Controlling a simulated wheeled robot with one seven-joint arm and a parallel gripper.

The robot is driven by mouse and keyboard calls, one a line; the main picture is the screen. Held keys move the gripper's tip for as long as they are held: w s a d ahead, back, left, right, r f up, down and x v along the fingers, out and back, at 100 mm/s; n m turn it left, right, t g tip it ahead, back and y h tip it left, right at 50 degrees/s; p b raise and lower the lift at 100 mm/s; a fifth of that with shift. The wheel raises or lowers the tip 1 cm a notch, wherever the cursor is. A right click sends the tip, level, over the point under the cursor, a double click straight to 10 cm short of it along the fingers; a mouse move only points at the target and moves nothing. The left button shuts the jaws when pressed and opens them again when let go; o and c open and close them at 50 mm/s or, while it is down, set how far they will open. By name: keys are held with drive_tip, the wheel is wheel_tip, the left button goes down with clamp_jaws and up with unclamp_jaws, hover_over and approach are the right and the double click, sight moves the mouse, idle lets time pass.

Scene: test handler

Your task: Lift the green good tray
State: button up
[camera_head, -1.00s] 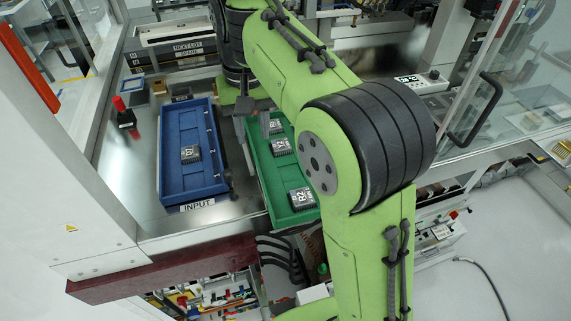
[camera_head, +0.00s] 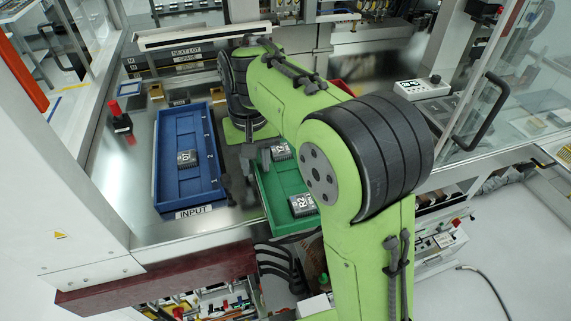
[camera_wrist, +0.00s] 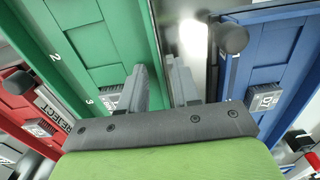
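The green tray (camera_head: 284,224) stands right of the blue tray, partly hidden behind my arm in the head view. Dark square parts lie in it, one marked R2 (camera_head: 302,205). My gripper (camera_head: 257,156) is at the green tray's left wall in the head view. In the wrist view my gripper (camera_wrist: 162,88) has its fingers apart, with the tray's side wall running down between them. I cannot tell whether either finger touches the wall.
The blue tray (camera_head: 165,150), labelled INPUT, holds one dark part and lies close to the left. A red tray (camera_wrist: 15,115) marked REJECT is on the green tray's other side in the wrist view. A red-topped button (camera_head: 118,115) stands at the left. A glass panel is at the right.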

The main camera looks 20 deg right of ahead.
clamp_jaws()
idle(1.2)
